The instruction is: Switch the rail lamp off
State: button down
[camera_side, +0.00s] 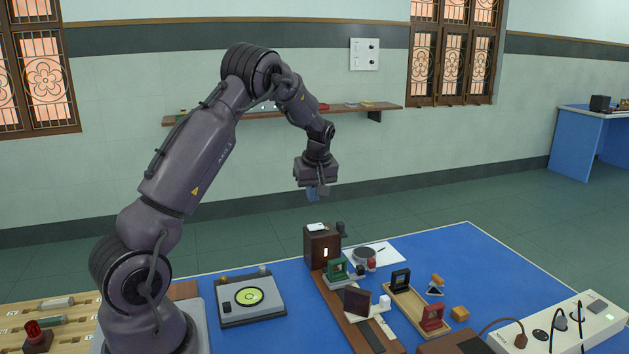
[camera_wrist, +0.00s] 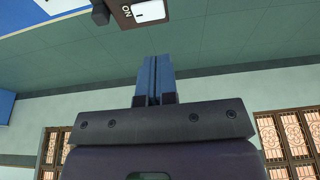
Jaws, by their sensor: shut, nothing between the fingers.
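The rail lamp (camera_side: 321,249) is a dark brown box at the far end of the brown rail (camera_side: 345,318), with a bright slit glowing on its front. A white rocker switch (camera_side: 317,227) is on its top. In the wrist view, the top edge shows part of the lamp with the white switch (camera_wrist: 149,11) and the word "ON" beside it. My gripper (camera_side: 317,193) hangs above the lamp, clear of it. Its blue fingers (camera_wrist: 153,68) are together and empty, pointing toward the switch side in the wrist view.
A black knob (camera_side: 341,229) sits beside the lamp. Green (camera_side: 337,270), dark (camera_side: 357,301) and red (camera_side: 432,318) framed pieces stand on or near the rail. A white power strip (camera_side: 560,322) with cables lies at right. The air around my gripper is free.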

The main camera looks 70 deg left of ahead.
aim_at(317, 226)
jog(key=x, duration=0.6)
jog(key=shift+d+f, duration=0.2)
jog(key=shift+d, duration=0.15)
jog(key=shift+w+r, duration=0.3)
jog(key=shift+w, duration=0.45)
jog(key=shift+r, duration=0.1)
jog(key=shift+w+r, duration=0.1)
jog(key=shift+r, duration=0.25)
jog(key=w+v, duration=0.1)
jog(key=v, duration=1.2)
jog(key=shift+w+a, duration=0.3)
jog(key=shift+a, duration=0.05)
